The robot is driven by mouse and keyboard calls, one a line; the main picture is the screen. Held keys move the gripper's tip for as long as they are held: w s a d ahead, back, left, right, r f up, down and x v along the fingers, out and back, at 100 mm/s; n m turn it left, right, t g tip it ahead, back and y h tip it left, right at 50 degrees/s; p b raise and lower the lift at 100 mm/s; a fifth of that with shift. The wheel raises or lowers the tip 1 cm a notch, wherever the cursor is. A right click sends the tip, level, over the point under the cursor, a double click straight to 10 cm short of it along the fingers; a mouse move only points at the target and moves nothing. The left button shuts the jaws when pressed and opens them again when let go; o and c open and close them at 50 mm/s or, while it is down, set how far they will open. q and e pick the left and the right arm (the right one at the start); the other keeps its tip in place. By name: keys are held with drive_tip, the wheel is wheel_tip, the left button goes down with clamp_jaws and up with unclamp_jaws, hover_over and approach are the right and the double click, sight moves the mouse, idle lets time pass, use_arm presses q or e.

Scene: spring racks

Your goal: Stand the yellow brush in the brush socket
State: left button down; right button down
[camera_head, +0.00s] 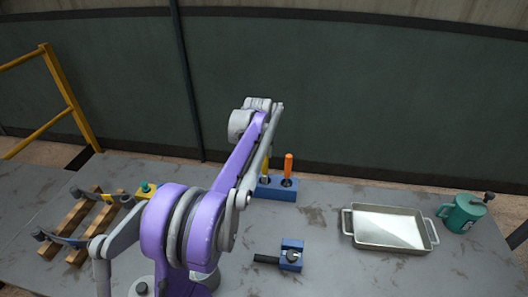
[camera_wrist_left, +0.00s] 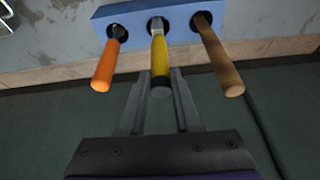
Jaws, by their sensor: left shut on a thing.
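The yellow brush (camera_wrist_left: 160,55) is in line with the middle hole of the blue socket block (camera_wrist_left: 135,27); its metal-collared end is at that hole, but how deep it sits I cannot tell. My left gripper (camera_wrist_left: 161,73) is shut on the brush's handle, near its dark free end. In the head view a strip of the yellow brush (camera_head: 265,167) shows beside my arm, above the blue block (camera_head: 275,192). My left arm hides the gripper and part of the block there. My right gripper is not in view.
An orange-handled tool (camera_wrist_left: 105,70) and a brown wooden-handled one (camera_wrist_left: 220,58) stand in the outer holes. A metal tray (camera_head: 388,228) and a green mug (camera_head: 462,213) are at the right. A small blue fixture (camera_head: 291,246) lies in front. Wooden bars (camera_head: 85,226) lie left.

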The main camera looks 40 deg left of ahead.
use_arm(q)
drive_tip(key=shift+f+b, duration=0.6)
drive_tip(key=shift+f, duration=0.7)
drive_tip(key=c, duration=0.5)
unclamp_jaws()
drive_tip(key=v, duration=1.1)
drive_tip(key=shift+a, duration=0.1)
